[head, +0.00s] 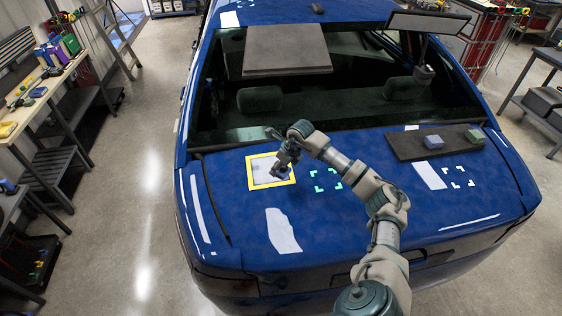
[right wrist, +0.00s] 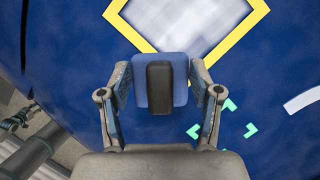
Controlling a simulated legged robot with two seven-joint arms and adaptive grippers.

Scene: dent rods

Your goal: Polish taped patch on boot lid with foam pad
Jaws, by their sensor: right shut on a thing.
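The taped patch (head: 261,174) is a pale, greyish area on the blue boot lid (head: 350,215), bordered by a yellow tape frame (head: 250,177). My right gripper (head: 279,168) is at the right part of the patch. In the right wrist view, the gripper (right wrist: 160,85) is shut on a blue foam pad (right wrist: 141,94) with a dark upright handle (right wrist: 160,88). The pad overlaps the near corner of the yellow frame (right wrist: 236,39) there; I cannot tell whether it touches the lid. The pad is mostly hidden in the head view. My left gripper is not in view.
Green corner marks (head: 326,180) lie right of the patch, white corner marks (head: 458,177) farther right. A dark mat (head: 403,147) on the lid holds a purple-topped block (head: 433,142) and a green-topped block (head: 475,138). A dark panel (head: 287,58) lies over the rear window.

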